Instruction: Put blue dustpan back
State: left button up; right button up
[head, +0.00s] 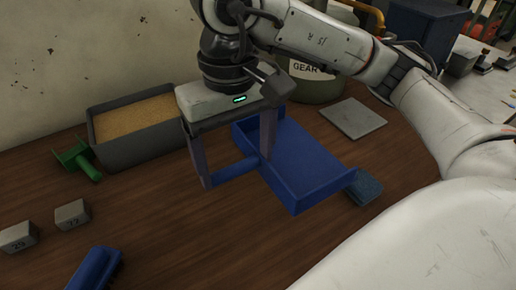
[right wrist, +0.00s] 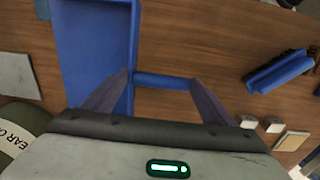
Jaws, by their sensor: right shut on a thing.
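The blue dustpan (head: 310,163), a shallow tray with a round handle, is in the middle of the head view. My right gripper (head: 238,172) comes down over the handle (head: 235,170) and is shut on it, one finger near each end of the handle. In the right wrist view the tray (right wrist: 95,45) is at upper left and the handle (right wrist: 165,81) runs between the fingers of the right gripper (right wrist: 162,82). I cannot tell whether the dustpan touches the bench. My left gripper is not in view.
A grey bin of tan grains (head: 115,150) and a green tool (head: 78,158) stand at left. A blue brush (head: 95,269) and two numbered blocks (head: 72,214) lie in front. A dark blue pad (head: 364,187), grey plate (head: 352,118) and gear drum (head: 320,88) are to the right.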

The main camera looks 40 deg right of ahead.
jog(key=shift+s+f+b, duration=0.2)
jog(key=shift+f+b, duration=0.1)
jog(key=shift+f, duration=4.35)
jog(key=shift+f, duration=0.2)
jog(key=o, duration=1.7)
jog(key=shift+r, duration=0.15)
notch_tip(320, 180, up, 12)
jog(key=shift+s+r+p, duration=0.1)
jog(key=shift+p, duration=0.3)
